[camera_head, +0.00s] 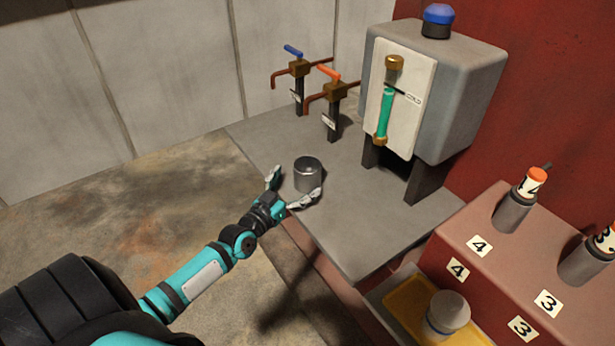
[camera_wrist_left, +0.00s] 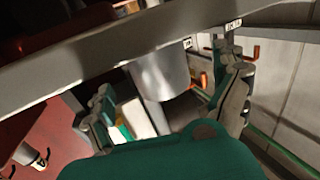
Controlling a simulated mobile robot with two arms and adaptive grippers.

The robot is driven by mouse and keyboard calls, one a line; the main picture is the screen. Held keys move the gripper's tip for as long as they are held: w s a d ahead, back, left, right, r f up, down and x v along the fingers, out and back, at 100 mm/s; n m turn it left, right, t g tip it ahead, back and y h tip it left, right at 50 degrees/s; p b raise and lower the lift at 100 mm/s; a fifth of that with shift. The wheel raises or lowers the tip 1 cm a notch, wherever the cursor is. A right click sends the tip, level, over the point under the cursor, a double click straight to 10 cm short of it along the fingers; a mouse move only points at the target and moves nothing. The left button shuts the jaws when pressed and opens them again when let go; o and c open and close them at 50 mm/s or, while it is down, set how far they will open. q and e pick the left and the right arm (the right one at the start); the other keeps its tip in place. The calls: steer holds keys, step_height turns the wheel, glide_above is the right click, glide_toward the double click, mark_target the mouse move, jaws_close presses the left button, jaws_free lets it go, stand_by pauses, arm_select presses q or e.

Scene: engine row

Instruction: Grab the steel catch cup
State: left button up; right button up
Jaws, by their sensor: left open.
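The steel catch cup (camera_head: 307,175) is a small grey metal cup standing upright on the grey bench top (camera_head: 375,222) in the head view. My left gripper (camera_head: 296,190) is open, with one finger to the left of the cup and the other in front of it. In the left wrist view the cup (camera_wrist_left: 160,76) shows between and beyond the spread fingers of the gripper (camera_wrist_left: 172,105). I cannot tell whether a finger touches it. My right gripper is in neither view.
Two taps stand behind the cup, one with a blue handle (camera_head: 293,51) and one with an orange handle (camera_head: 329,73). A grey tank (camera_head: 465,85) with a green sight tube (camera_head: 385,112) stands at right. A red stepped block (camera_head: 490,240) and a yellow tray (camera_head: 402,307) lie front right.

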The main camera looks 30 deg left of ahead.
mark_target(315, 165)
arm_select(q)
steer(key=w, duration=0.5)
steer(key=shift+w+d, duration=0.15)
steer(key=shift+r, duration=0.1)
steer(key=c, duration=1.4)
steer(key=shift+o, duration=0.2)
steer(key=shift+c, duration=0.6)
